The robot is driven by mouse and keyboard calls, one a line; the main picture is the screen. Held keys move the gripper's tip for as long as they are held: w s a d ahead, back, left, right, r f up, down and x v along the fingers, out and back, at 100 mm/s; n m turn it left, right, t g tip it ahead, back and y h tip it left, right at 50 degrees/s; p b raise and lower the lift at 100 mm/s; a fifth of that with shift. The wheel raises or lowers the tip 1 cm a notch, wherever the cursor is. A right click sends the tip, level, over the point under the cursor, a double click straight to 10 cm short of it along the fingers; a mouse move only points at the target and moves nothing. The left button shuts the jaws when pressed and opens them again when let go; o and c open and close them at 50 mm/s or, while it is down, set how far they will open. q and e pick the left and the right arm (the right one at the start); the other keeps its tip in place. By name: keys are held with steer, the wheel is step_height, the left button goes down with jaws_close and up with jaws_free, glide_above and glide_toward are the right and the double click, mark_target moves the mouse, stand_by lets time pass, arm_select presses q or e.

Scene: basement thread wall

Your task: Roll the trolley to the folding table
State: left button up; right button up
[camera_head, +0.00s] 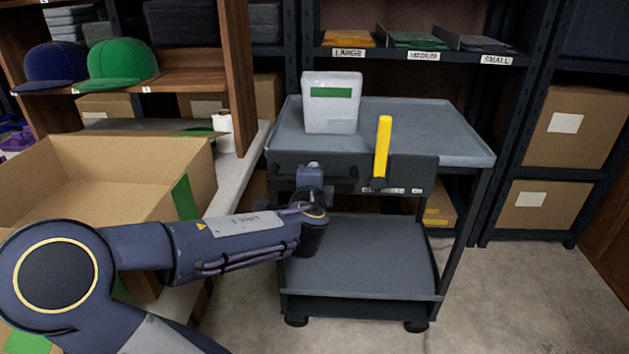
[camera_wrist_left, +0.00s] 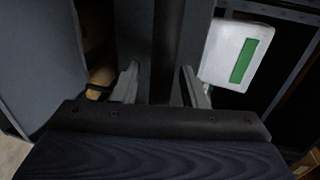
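The dark grey trolley (camera_head: 365,270) stands ahead of me, with a top tray and a lower shelf. A dark handle bar (camera_head: 340,172) runs along its front. My left gripper (camera_head: 312,175) is at the left part of this bar. In the left wrist view, its two fingers (camera_wrist_left: 160,85) lie on either side of a dark bar (camera_wrist_left: 167,40); whether they press on it I cannot tell. A pale tabletop (camera_head: 240,165) lies left of the trolley; I cannot tell whether it is the folding table. My right gripper is out of view.
A white bin (camera_head: 331,115) with a green label stands on the trolley's top tray. A yellow upright piece (camera_head: 383,147) is at its front. An open cardboard box (camera_head: 100,185) is at left. Shelving with boxes (camera_head: 570,125) stands behind and right. Floor at front right (camera_head: 520,300) is clear.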

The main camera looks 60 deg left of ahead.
arm_select(q)
steer(key=p+v, duration=0.2)
steer(key=v, duration=0.5)
steer(key=shift+s+d+p, duration=0.25)
steer(key=shift+d+p, duration=0.05)
steer(key=shift+p, duration=0.1)
stand_by(0.3)
